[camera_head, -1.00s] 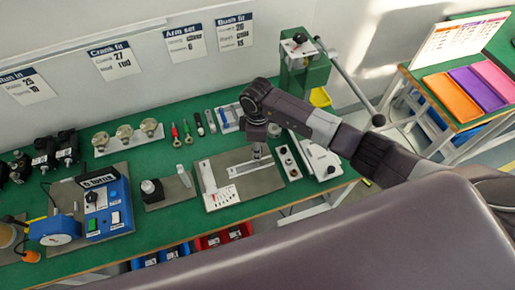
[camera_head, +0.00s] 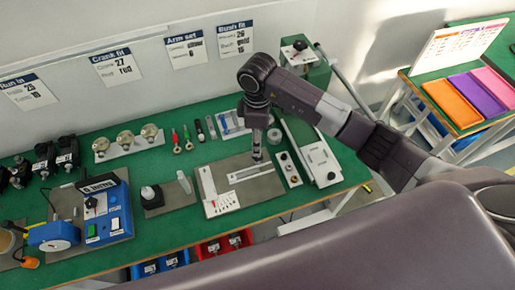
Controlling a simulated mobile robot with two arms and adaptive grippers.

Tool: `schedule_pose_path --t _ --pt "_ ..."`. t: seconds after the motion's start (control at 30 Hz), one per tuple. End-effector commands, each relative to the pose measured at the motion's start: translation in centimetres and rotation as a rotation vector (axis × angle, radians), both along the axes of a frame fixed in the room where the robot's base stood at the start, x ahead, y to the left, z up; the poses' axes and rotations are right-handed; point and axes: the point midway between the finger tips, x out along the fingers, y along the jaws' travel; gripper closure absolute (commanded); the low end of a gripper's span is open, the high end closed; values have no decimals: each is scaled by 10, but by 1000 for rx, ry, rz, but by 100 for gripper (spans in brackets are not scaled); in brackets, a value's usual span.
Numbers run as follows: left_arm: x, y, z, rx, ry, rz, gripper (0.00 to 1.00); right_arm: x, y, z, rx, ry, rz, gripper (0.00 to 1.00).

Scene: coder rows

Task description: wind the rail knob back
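A grey plate with a white L-shaped scale and a pale slotted rail (camera_head: 250,173) lies on the green bench. My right gripper (camera_head: 257,155) points straight down at the rear edge of this rail, near its middle. It is small in view, and I cannot tell whether its fingers are open or shut, or whether they touch anything. I cannot make out the rail knob; the gripper may hide it. My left gripper is not in view.
A white fixture (camera_head: 320,160) and a small plate with round parts (camera_head: 287,169) stand right of the rail. A green press (camera_head: 305,62) is behind. A blue control box (camera_head: 104,205) is at left. Red bins (camera_head: 222,247) sit below the bench's front edge.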

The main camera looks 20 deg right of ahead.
Motion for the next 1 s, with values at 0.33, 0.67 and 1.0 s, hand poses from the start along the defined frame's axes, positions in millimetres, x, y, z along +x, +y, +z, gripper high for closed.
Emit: schedule_pose_path --t 0.33,0.67,1.0 --pt "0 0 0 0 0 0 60 0 0 29 -1 0 0 56" --pt "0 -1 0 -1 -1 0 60 0 0 29 -1 0 0 56" --pt "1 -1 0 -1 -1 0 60 -10 49 23 174 -18 120 56"
